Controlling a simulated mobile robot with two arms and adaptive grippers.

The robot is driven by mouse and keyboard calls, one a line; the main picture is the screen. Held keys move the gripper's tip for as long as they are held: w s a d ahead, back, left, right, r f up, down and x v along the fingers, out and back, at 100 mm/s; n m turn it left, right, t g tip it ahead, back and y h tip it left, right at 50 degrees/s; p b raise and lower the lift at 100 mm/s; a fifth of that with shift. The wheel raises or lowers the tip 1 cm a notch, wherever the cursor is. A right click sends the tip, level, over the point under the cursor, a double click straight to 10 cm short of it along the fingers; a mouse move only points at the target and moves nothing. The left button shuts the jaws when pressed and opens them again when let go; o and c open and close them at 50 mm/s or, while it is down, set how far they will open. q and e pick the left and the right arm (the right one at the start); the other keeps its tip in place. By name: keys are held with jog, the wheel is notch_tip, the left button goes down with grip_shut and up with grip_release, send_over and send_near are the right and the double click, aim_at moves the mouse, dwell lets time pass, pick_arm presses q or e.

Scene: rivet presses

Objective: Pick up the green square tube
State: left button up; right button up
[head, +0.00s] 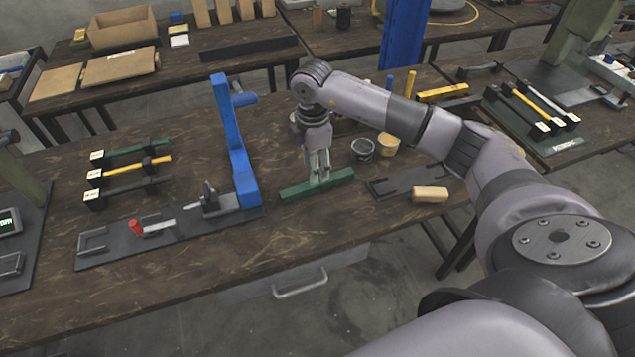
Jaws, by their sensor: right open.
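A long green square tube (295,192) lies flat on the dark wooden table, in the middle of the head view. My right gripper (319,179) points straight down over the middle of this tube, with its fingertips at the tube. It is open, and I cannot tell whether the fingers touch the tube. Another green bar (132,148) lies in black holders at the left, above a yellow and a black one. My left gripper is not in view.
A blue rivet press (230,140) stands left of the tube on a black base with a red knob (135,227). Right of the tube are a black fixture plate (388,187), a tan block (430,194), a dark cup (362,148) and a yellow cup (388,143). The front table area is clear.

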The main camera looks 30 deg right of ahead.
notch_tip(320, 180, down, 6)
jog(key=shift+s+d+r+p, duration=0.1)
jog(key=shift+s+r+p, duration=0.1)
jog(key=shift+p, duration=0.5)
grip_shut()
jog(key=shift+w, duration=0.1)
